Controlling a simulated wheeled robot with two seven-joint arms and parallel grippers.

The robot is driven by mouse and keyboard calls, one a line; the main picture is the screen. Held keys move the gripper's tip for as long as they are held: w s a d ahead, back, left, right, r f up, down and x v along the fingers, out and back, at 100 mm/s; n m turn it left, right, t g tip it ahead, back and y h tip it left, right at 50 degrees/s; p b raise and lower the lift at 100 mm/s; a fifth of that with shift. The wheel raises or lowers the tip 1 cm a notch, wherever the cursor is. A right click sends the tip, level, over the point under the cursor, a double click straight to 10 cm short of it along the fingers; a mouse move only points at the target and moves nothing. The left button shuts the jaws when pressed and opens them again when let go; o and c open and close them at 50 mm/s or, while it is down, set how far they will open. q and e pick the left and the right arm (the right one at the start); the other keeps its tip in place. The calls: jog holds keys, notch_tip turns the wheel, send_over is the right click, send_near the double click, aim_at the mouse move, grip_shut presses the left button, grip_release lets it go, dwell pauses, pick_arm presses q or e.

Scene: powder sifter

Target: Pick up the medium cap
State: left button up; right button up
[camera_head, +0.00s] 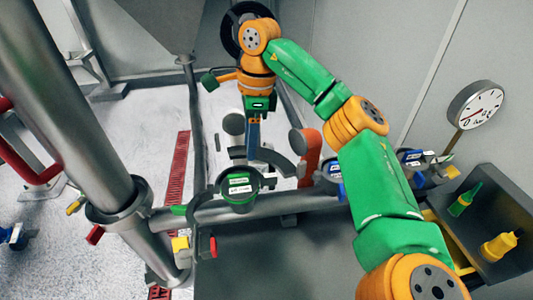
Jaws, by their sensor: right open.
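My right arm comes in from the lower right and reaches to the top middle. My right gripper (257,160) points down and is open, with dark fingers. A round dark cap with a green rim and white labels (238,186) sits on the horizontal pipe, just below and left of the fingers. A blue-labelled round cap (335,172) is farther right, partly hidden by my arm. Another blue-labelled cap (411,157) shows right of my arm. The labels are too small to read, so I cannot tell which is the medium cap. My left gripper is out of view.
A thick steel pipe (70,110) runs down the left and joins the horizontal pipe (300,204). A pressure gauge (475,105) is at the right. A dark tray (485,190) there holds a green and a yellow bottle. A red floor grating (177,175) lies left of the cap.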

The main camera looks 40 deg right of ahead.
aim_at(239, 174)
jog(key=shift+a+f, duration=0.1)
jog(key=shift+f, duration=0.3)
jog(key=a+f, duration=0.1)
jog(key=a+f+p, duration=0.1)
jog(key=a, duration=0.1)
jog(key=s+a+f+p, duration=0.1)
jog(key=shift+a, duration=0.4)
jog(key=shift+w+d+f, duration=0.1)
jog(key=shift+w+f, duration=0.05)
jog(key=shift+f, duration=0.4)
jog(key=shift+w+d+f, duration=0.1)
jog(key=shift+w+f, duration=0.05)
jog(key=shift+f, duration=0.35)
jog(key=shift+d+f, duration=0.15)
jog(key=shift+d, duration=0.35)
jog(key=shift+c, duration=0.2)
jog(key=c, duration=0.4)
jog(key=shift+a, duration=0.2)
grip_shut()
jog(key=shift+a, duration=0.15)
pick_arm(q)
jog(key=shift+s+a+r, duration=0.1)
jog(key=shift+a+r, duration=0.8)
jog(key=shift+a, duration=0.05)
